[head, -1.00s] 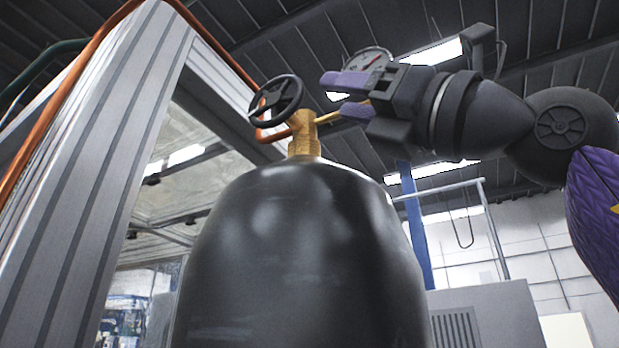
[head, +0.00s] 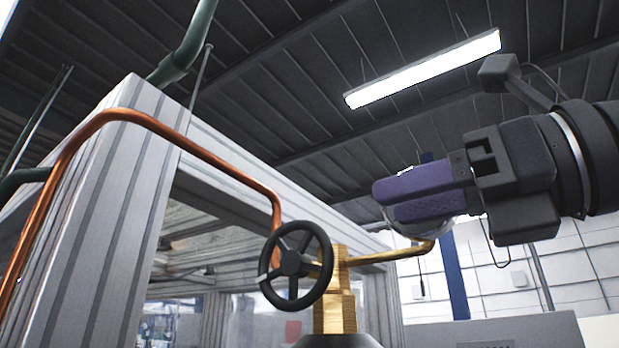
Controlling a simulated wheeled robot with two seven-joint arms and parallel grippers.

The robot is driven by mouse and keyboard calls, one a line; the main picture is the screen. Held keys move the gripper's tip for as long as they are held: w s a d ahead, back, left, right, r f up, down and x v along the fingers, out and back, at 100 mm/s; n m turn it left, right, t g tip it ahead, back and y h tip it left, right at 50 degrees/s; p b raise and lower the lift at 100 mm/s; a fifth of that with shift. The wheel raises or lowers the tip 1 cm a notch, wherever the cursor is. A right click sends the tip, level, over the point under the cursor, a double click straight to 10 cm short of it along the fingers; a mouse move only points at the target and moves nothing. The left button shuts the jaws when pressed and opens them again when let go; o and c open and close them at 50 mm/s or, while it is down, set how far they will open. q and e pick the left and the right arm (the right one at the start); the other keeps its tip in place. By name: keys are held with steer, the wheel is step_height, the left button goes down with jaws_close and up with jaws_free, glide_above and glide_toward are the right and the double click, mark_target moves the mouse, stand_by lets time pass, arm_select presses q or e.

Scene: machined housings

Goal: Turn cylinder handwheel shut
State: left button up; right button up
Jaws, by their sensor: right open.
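The black spoked handwheel (head: 290,262) faces me at lower centre, on the left side of the brass valve (head: 336,300). Only the dark top of the cylinder (head: 338,341) shows at the bottom edge. My right gripper (head: 385,200) is above and to the right of the handwheel, apart from it. Its purple fingers point left and hold nothing; they overlap from this angle, but the jaws are open. They hide most of the round gauge (head: 428,232) on the brass side pipe. My left gripper is not in view.
A copper pipe (head: 205,155) bends down behind the handwheel. A grey ribbed frame (head: 95,215) stands at left, with a green pipe (head: 190,45) above it. The space between handwheel and gripper looks clear, apart from the brass side pipe (head: 390,254) below the fingers.

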mark_target(304, 229)
steer(key=p+x, duration=0.3)
steer(key=x, duration=0.6)
steer(key=shift+w+a+f, duration=0.1)
steer(key=shift+w+a, duration=0.05)
steer(key=shift+w+a+f, duration=0.1)
steer(key=shift+w+a, duration=0.1)
steer(key=shift+a, duration=0.05)
jaws_close()
